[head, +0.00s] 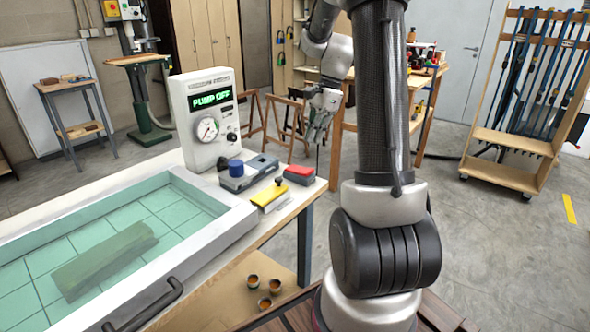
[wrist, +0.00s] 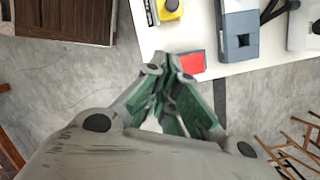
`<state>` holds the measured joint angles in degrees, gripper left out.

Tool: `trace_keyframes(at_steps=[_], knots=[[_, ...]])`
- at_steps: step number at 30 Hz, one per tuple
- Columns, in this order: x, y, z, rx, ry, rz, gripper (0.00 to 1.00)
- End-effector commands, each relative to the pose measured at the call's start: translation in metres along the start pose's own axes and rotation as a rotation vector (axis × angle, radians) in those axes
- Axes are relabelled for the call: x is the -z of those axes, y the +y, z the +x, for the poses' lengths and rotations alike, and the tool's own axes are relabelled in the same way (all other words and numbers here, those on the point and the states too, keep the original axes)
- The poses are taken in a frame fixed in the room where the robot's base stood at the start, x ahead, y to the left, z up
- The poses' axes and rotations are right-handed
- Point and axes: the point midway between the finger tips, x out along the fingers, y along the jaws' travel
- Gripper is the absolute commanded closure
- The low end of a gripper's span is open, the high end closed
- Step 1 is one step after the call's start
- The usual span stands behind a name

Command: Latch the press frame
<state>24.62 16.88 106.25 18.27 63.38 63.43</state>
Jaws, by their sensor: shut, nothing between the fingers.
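The press frame (head: 237,222) lies flat on the white table at the left of the head view. It has a pale rim around a clear green sheet, and a long curved block (head: 104,262) shows under the sheet. A dark handle (head: 145,312) sits on its near edge. I cannot make out a latch or its state. My gripper (head: 317,138) is shut and empty, off the table's right end and apart from the frame. In the wrist view my gripper (wrist: 170,64) has its fingertips together, pointing towards the table edge near a red block (wrist: 191,65).
A control box (head: 206,118) reading "PUMP OFF" stands behind the frame. A grey device with a blue knob (head: 236,167), a yellow item (head: 269,194) and the red-topped block (head: 299,174) lie at the table's right end. Several small cups (head: 264,303) stand on the lower shelf.

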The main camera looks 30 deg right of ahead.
Motion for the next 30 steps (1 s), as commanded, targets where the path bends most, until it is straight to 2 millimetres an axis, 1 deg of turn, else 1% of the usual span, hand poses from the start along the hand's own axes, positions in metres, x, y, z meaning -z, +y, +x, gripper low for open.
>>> trace_keyframes(at_steps=[7,11,14,17,21,26,30], knots=[[0.000,0.000,0.000,0.000,0.000,-0.001,1.00],[0.000,0.000,0.006,-0.001,0.000,-0.002,1.00],[0.000,0.001,0.020,-0.003,-0.001,-0.002,1.00],[0.000,0.001,0.039,-0.004,-0.001,-0.003,1.00],[0.000,0.001,0.070,-0.005,-0.001,-0.002,1.00],[0.000,0.001,0.103,-0.004,0.000,-0.003,1.00],[-0.021,0.001,0.112,-0.001,0.001,-0.006,1.00]])
